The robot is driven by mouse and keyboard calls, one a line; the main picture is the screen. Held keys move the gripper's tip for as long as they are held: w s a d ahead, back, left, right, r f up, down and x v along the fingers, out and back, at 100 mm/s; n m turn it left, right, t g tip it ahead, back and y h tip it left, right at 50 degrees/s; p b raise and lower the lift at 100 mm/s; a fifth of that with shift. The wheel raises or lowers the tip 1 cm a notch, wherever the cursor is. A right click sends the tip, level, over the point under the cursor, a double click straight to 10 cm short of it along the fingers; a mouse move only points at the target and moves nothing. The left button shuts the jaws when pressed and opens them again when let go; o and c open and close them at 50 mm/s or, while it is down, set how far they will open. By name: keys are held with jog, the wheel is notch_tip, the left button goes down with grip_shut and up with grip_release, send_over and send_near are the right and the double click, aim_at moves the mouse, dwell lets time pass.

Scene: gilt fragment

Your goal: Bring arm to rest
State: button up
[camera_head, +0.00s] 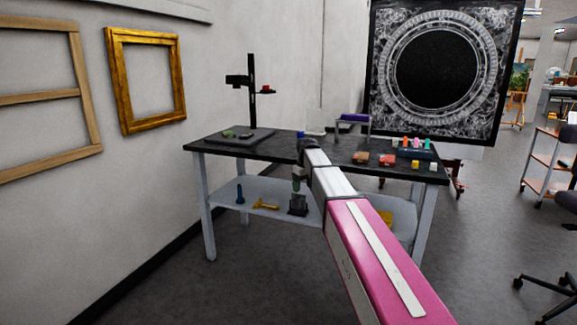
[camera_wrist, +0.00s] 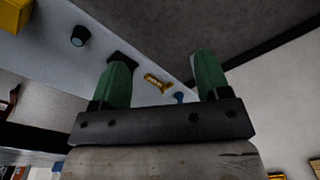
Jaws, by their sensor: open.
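My arm, pink and white, reaches forward from the lower right in the head view toward the front of a dark-topped workbench (camera_head: 290,149). My gripper (camera_head: 298,184) hangs in front of the bench, partly hidden by the arm. In the wrist view my gripper (camera_wrist: 158,80) shows two green fingers standing wide apart with nothing between them. Behind the fingers is the bench's pale lower shelf (camera_wrist: 145,58), with a yellow piece (camera_wrist: 158,83) on it. The yellow piece also shows in the head view (camera_head: 265,205).
A stand (camera_head: 252,90) rises at the bench's back left. Small coloured blocks (camera_head: 386,160) lie on its right half. A gold frame (camera_head: 116,82) hangs on the left wall. A chair (camera_head: 545,283) and shelf cart (camera_head: 540,160) stand right. Floor left of the arm is clear.

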jog(key=s+d+f+m, duration=0.2)
jog(key=s+d+f, duration=0.2)
jog(key=s+f, duration=0.4)
jog(key=s+d+f+m, duration=0.3)
jog(key=s+f, duration=0.5)
jog(key=s, duration=0.5)
jog(key=s+d+f+m, duration=0.2)
jog(key=s+d+f, duration=0.3)
jog(key=s+f, duration=0.3)
jog(key=s, duration=0.3)
jog(key=shift+d+h, duration=0.3)
jog(key=shift+h, duration=0.1)
